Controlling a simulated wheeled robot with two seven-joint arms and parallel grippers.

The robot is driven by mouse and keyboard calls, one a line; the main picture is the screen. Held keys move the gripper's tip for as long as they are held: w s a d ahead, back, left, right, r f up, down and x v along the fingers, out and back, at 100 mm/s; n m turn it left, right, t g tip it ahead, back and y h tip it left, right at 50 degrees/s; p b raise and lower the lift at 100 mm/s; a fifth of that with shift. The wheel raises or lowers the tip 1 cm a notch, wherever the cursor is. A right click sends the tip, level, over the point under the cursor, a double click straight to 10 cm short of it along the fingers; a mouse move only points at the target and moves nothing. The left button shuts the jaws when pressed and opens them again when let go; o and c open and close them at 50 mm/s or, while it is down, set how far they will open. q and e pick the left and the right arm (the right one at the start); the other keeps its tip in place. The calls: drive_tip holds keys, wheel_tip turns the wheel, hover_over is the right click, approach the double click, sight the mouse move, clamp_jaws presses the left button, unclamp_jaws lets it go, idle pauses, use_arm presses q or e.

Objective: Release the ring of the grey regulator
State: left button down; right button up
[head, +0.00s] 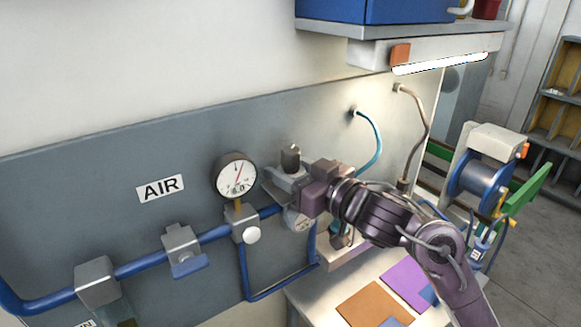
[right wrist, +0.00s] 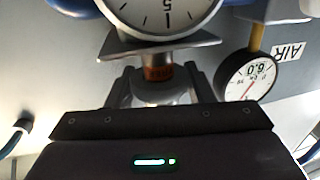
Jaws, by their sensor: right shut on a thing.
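The grey regulator (head: 284,178) is mounted on the blue pipe, with a dark knob (head: 290,155) on top and a round dial below it, partly hidden by my gripper. My right gripper (head: 296,192) reaches it from the right. In the right wrist view, my right gripper (right wrist: 156,92) has its two fingers either side of the pale grey ring (right wrist: 158,92), shut on it. An orange-brown band (right wrist: 158,70) shows just beyond the ring, then a grey plate and a white dial (right wrist: 165,14). My left gripper is not in view.
A pressure gauge (head: 235,176) stands left of the regulator above the blue pipe (head: 140,263). An AIR label (head: 160,188) is on the grey panel. A hose reel (head: 482,176) stands at the right. A bench with orange and purple sheets (head: 374,304) lies below my right arm.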

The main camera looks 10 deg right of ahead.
drive_tip(key=o, duration=1.2)
drive_tip(key=shift+d+r, duration=0.1)
drive_tip(key=shift+r, duration=0.25)
drive_tip(key=shift+c, duration=0.2)
drive_tip(key=shift+o, duration=1.1)
drive_tip(key=shift+f, duration=0.1)
drive_tip(key=shift+s+f, duration=0.1)
drive_tip(key=shift+s, duration=0.1)
drive_tip(key=b+v, duration=0.2)
drive_tip(key=v, duration=0.5)
drive_tip(key=shift+s, duration=0.2)
drive_tip(key=shift+d, duration=0.2)
